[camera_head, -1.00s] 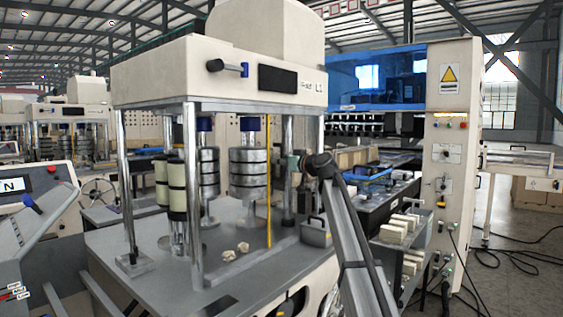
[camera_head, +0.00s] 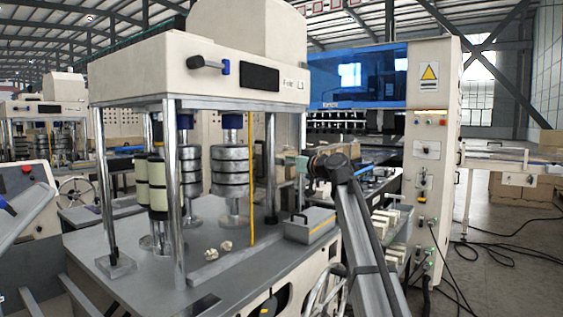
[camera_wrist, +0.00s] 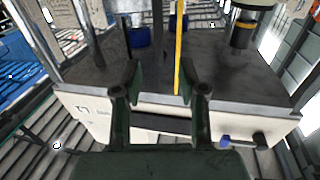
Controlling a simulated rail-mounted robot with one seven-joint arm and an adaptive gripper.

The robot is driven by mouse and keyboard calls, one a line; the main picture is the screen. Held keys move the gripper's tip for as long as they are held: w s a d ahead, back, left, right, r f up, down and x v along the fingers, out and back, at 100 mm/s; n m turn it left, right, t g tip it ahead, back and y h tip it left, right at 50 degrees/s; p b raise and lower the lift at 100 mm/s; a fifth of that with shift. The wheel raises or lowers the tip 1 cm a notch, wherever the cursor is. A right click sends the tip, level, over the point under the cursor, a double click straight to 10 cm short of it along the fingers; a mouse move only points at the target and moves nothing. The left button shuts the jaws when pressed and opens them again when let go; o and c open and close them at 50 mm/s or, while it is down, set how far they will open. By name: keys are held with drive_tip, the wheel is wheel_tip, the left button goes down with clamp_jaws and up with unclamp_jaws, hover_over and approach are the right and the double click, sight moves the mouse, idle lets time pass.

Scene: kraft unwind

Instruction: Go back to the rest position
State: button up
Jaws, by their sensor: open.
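My gripper (camera_wrist: 160,80) is open in the wrist view, with its two dark green fingers apart and nothing between them. Beyond them is the cream head (camera_wrist: 150,115) of the press-like machine, which appears upside down in this view. In the head view my gripper (camera_head: 301,165) is small, at the end of my arm, to the right of the machine's front posts. My arm's links partly hide it there. The machine's cream head (camera_head: 215,75) stands on chrome posts, with a yellow vertical rod (camera_head: 251,180) at its right front.
Two small pale pieces (camera_head: 218,249) lie on that table. A cream cabinet (camera_head: 430,160) stands to the right. Cables (camera_head: 465,262) lie on the open floor.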

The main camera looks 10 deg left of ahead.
idle(0.3)
